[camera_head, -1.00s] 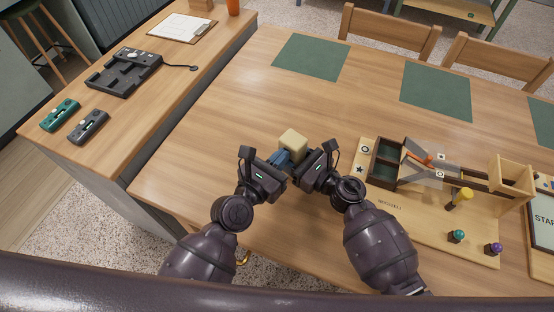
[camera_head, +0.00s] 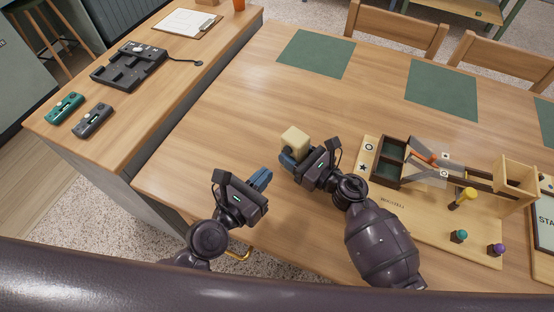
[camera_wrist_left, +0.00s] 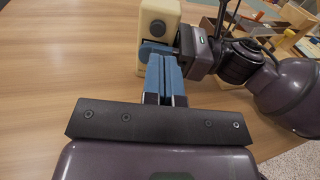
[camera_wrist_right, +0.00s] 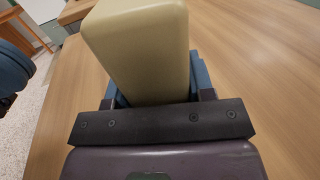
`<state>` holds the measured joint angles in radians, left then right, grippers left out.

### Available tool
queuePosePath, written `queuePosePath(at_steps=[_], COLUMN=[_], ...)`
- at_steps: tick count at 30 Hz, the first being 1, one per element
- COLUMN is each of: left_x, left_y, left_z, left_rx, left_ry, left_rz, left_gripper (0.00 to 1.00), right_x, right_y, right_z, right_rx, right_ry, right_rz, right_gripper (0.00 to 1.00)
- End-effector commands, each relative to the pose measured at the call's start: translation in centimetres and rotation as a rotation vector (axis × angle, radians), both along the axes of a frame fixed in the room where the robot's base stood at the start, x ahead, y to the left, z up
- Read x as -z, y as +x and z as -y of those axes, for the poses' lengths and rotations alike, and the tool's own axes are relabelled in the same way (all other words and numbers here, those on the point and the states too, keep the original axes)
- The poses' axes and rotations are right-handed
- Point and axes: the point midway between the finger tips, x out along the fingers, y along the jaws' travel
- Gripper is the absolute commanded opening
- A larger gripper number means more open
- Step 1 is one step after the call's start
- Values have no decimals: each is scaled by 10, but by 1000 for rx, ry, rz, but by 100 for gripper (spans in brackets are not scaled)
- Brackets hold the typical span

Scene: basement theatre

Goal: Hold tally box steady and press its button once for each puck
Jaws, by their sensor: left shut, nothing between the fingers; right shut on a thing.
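The cream tally box (camera_head: 295,139) stands over the wooden table; it also shows in the left wrist view (camera_wrist_left: 160,22) and fills much of the right wrist view (camera_wrist_right: 142,45). A dark round spot, perhaps its button (camera_wrist_left: 157,28), is on the face turned to my left gripper. My right gripper (camera_head: 291,158) is shut on the box. My left gripper (camera_head: 262,178) is shut and empty, to the lower left of the box and apart from it; its blue fingers (camera_wrist_left: 163,75) point toward the box. The pucks cannot be told for certain.
Green mats (camera_head: 316,54) lie at the back. A side counter at the left holds a black dock (camera_head: 128,66) and two handheld devices. The table's middle is clear.

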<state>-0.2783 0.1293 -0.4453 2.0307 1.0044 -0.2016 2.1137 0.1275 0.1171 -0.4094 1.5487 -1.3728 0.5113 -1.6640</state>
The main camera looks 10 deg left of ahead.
Motion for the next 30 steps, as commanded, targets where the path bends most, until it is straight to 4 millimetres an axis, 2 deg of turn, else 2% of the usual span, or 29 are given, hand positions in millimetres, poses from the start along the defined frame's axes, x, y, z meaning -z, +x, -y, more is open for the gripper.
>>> queuePosePath(at_steps=[1, 6, 12, 30], left_x=[0, -1, -2, -3], left_y=[-10, -32, -45, -49], left_z=[-6, -19, -27, -29], left_rx=[2, 3, 2, 1], left_ry=[3, 3, 1, -1], left_rz=[-3, -1, 0, 1], left_gripper=[0, 0, 0, 0], right_x=[0, 0, 0, 0], right_y=[0, 1, 1, 1], right_z=[0, 1, 1, 1], right_rx=[1, 2, 3, 4], right_ry=[0, 0, -1, -1], right_rz=[0, 0, 1, 0], right_gripper=[21, 21, 21, 21])
